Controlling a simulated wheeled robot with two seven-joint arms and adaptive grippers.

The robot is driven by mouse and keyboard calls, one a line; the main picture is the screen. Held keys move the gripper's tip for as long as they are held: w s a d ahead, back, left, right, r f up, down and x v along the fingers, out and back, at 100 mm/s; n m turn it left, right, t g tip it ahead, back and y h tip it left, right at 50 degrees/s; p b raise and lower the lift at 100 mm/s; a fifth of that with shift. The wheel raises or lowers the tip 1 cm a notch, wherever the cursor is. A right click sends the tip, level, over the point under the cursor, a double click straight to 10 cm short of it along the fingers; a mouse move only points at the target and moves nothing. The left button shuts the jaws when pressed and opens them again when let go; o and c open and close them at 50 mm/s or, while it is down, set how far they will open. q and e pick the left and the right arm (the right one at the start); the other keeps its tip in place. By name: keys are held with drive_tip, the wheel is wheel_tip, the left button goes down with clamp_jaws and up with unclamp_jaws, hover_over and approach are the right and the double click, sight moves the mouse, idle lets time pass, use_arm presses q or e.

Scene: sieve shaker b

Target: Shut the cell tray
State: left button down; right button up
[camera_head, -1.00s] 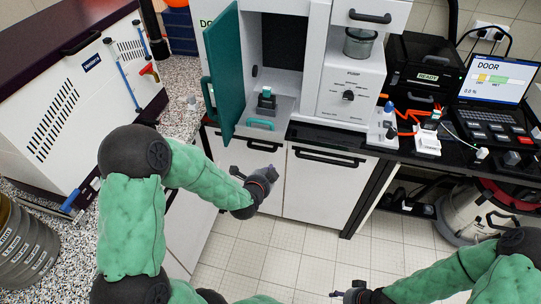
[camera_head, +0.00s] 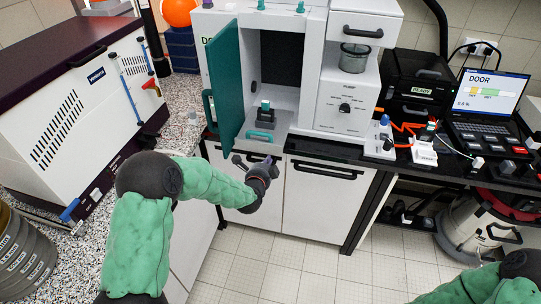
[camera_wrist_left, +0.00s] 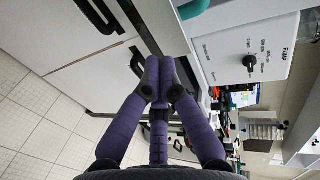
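The cell tray (camera_head: 284,125) is a grey-white tray with a teal handle (camera_head: 260,137). It sticks out of the front of the white cabinet, below the dark opening. A small dark block with a teal top (camera_head: 265,110) stands on it. The teal door (camera_head: 223,85) is swung open to the left. My left gripper (camera_head: 271,162) is below and in front of the tray, apart from it, near the lower cupboard's handle. In the left wrist view its purple fingers (camera_wrist_left: 159,78) meet at the tips with nothing between them. My right gripper is out of view.
The pump panel with a knob (camera_head: 345,107) is right of the opening. A laptop (camera_head: 490,92) and small devices (camera_head: 424,152) stand on the dark bench at right. A white machine (camera_head: 75,100) stands at left. Clear floor (camera_head: 310,270) lies below the cupboards.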

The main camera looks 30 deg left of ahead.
sight(273, 149)
use_arm(q)
drive_tip(key=shift+w+a+f+b, duration=0.15)
drive_tip(key=shift+w+a, duration=0.15)
drive_tip(key=shift+w, duration=0.85)
drive_tip(key=shift+w+a+r+b, duration=0.15)
drive_tip(key=shift+w+a, duration=0.1)
drive_tip(key=shift+w, duration=0.9)
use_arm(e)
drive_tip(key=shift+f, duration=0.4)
use_arm(q)
drive_tip(key=shift+w+f, duration=0.1)
